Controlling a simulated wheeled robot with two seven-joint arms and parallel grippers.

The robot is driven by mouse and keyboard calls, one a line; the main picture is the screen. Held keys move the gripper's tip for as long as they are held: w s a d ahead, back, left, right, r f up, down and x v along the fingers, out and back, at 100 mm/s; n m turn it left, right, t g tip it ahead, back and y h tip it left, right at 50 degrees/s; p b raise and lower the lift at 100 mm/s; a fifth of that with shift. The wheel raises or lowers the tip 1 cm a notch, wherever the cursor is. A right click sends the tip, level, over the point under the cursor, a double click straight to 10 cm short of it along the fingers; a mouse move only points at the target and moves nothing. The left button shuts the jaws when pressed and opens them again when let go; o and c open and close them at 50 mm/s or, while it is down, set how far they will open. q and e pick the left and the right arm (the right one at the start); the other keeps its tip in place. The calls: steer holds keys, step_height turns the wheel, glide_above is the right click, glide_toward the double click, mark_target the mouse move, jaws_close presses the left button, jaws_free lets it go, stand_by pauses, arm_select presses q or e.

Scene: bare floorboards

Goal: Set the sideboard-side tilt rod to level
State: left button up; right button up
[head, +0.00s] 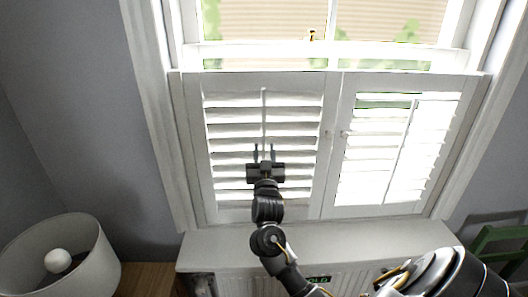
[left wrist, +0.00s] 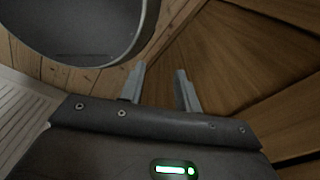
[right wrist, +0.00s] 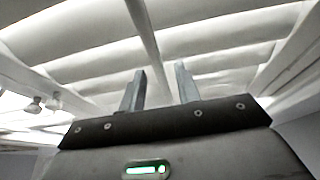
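The window has two white shutter panels. The left panel's tilt rod (head: 264,110) is a thin upright white bar in front of its slats (head: 225,130); these slats look mostly closed, with narrow bright gaps. The right panel's tilt rod (head: 403,150) looks dark against bright slats (head: 365,167). My right gripper (head: 264,153) is open, in front of the left panel at the rod's lower part. In the right wrist view the left tilt rod (right wrist: 143,35) runs up between the open fingers (right wrist: 160,75); I cannot tell whether they touch it. My left gripper (left wrist: 160,75) is open and empty.
A white lampshade (head: 65,260) stands on a wooden top (head: 145,280) at lower left. A white radiator cover (head: 215,262) is below the window. A green chair (head: 495,240) is at right. Wood surfaces (left wrist: 240,50) lie beyond my left gripper. Small knobs (right wrist: 45,103) are on the shutters.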

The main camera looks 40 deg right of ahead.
jaws_close()
steer(key=shift+f+b, duration=1.1)
steer(key=shift+f, duration=0.55)
steer(key=shift+r, duration=0.15)
steer(key=shift+o, duration=0.2)
jaws_free()
steer(key=b, duration=0.4)
glide_toward(264, 156)
steer(key=s+a, duration=0.2)
steer(key=shift+d+f, duration=0.25)
steer(key=shift+f, duration=0.05)
steer(key=shift+w, duration=0.1)
